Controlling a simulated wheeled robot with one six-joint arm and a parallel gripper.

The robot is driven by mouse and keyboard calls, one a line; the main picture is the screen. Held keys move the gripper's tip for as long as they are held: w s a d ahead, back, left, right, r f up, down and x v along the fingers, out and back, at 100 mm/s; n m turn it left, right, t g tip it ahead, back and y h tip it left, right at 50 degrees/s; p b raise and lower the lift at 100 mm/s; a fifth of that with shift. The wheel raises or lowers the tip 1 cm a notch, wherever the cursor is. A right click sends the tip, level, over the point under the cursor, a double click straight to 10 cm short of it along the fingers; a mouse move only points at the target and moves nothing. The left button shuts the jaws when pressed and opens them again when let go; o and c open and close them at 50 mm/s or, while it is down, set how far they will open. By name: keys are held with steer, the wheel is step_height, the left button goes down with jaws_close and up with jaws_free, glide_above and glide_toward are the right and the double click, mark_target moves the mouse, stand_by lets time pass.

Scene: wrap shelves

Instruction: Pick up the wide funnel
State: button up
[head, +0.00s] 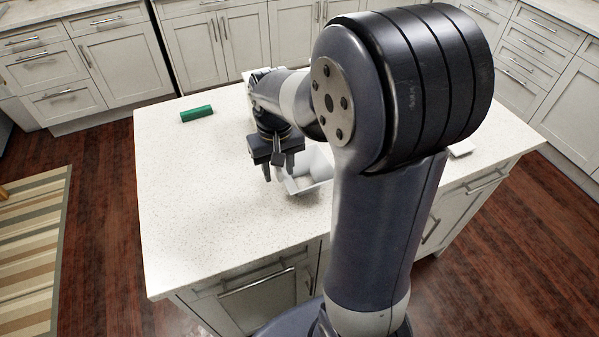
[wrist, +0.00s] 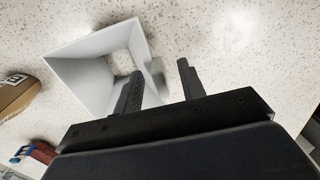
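The wide funnel looks to be the white square-mouthed piece (head: 309,187) on the countertop, partly hidden by my arm in the head view. In the wrist view the white funnel (wrist: 84,84) shows its sloping walls and a square opening onto the speckled top. My gripper (head: 278,173) is open, close to the funnel's left side in the head view. In the wrist view my gripper (wrist: 160,70) has one finger overlapping the funnel's near-right wall and the other outside over bare counter. I cannot tell whether a finger touches it.
The pale island countertop (head: 200,200) is clear at left and front. A green cylinder (head: 197,113) lies at its back left. A small white item (head: 461,148) lies at the right. The wrist view shows a brown object (wrist: 16,94) and a red-and-blue item (wrist: 40,153) at left.

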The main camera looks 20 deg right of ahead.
jaws_close()
stand_by(0.4)
steer(key=shift+r, duration=0.15)
